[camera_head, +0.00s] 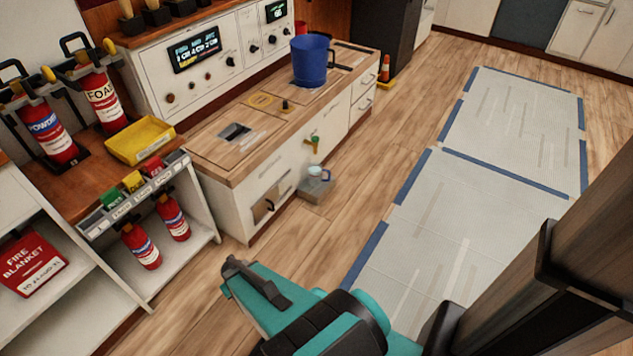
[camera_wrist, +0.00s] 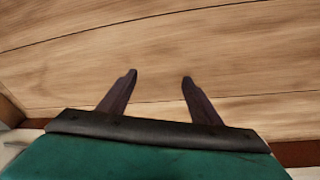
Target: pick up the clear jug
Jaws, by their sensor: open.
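A small clear jug (camera_head: 316,171) with a bluish handle stands upright in the head view. It is on a low grey block (camera_head: 315,188) on the floor, beside the front of the wooden-topped cabinet, under a green tap (camera_head: 314,142). My gripper (camera_wrist: 159,77) is open in the wrist view, with nothing between its two dark fingers and only wooden boards beyond them. In the head view my teal arm end is low in the picture, nearer the camera than the jug and well apart from it. The jug does not show in the wrist view.
A blue bucket (camera_head: 311,60) stands on the wooden counter (camera_head: 215,160). Left are a shelf with fire extinguishers (camera_head: 104,98) and a yellow tray (camera_head: 140,140). Open wooden floor (camera_head: 330,225) lies right of the cabinet, then pale mats (camera_head: 450,225) edged in blue.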

